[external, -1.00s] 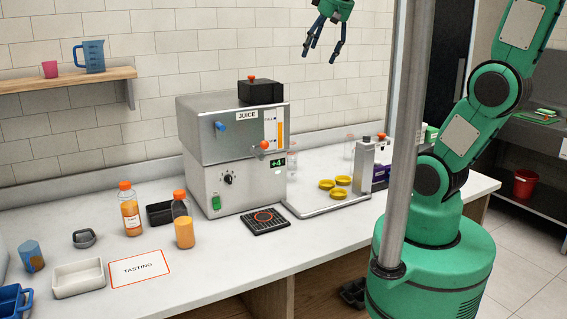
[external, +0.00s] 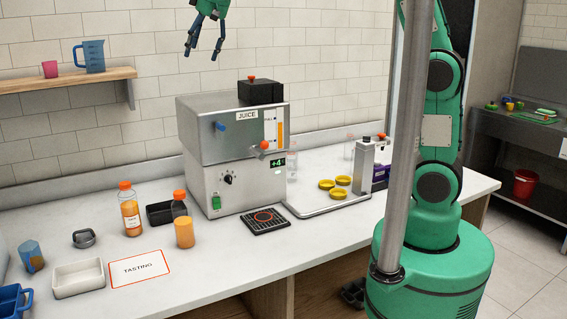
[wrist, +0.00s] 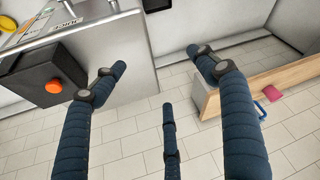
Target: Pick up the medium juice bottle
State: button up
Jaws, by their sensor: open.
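Two orange-capped juice bottles stand upright on the counter in the external view. One bottle (external: 131,217) is fuller and has a white label. The other bottle (external: 184,232) is closer to the camera and partly filled. I cannot tell for sure which is the medium one. My gripper (external: 201,57) is open and empty, high above the counter near the tiled wall, well above and apart from both bottles. In the wrist view its three blue fingers (wrist: 158,66) are spread with nothing between them, and no juice bottle is recognisable there.
The steel juicer (external: 230,140) stands right of the bottles, with a black box (external: 261,92) on top. A black tray (external: 159,213) sits behind and between the bottles. A wooden shelf (external: 60,82) holds a pink cup (external: 49,69) and blue jug (external: 90,56). A tasting card (external: 139,269) lies in front.

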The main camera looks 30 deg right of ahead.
jog(key=w+a+f+n, duration=0.1)
jog(key=a+f, duration=0.1)
jog(key=a, duration=0.5)
jog(key=w+a+f+n, duration=0.1)
jog(key=a+f, duration=0.2)
jog(key=a, duration=0.5)
send_over(129, 184)
jog(key=s+d, duration=0.2)
notch_tip(129, 184, down, 4)
notch_tip(129, 184, down, 28)
jog(key=shift+s+d+r+n+g+y+b, duration=0.2)
jog(key=shift+n+g+y+b, duration=0.1)
jog(key=shift+g+y+b, duration=0.1)
jog(key=shift+b+x, duration=0.65)
jog(key=shift+x, duration=3.7)
jog(key=shift+f, duration=0.1)
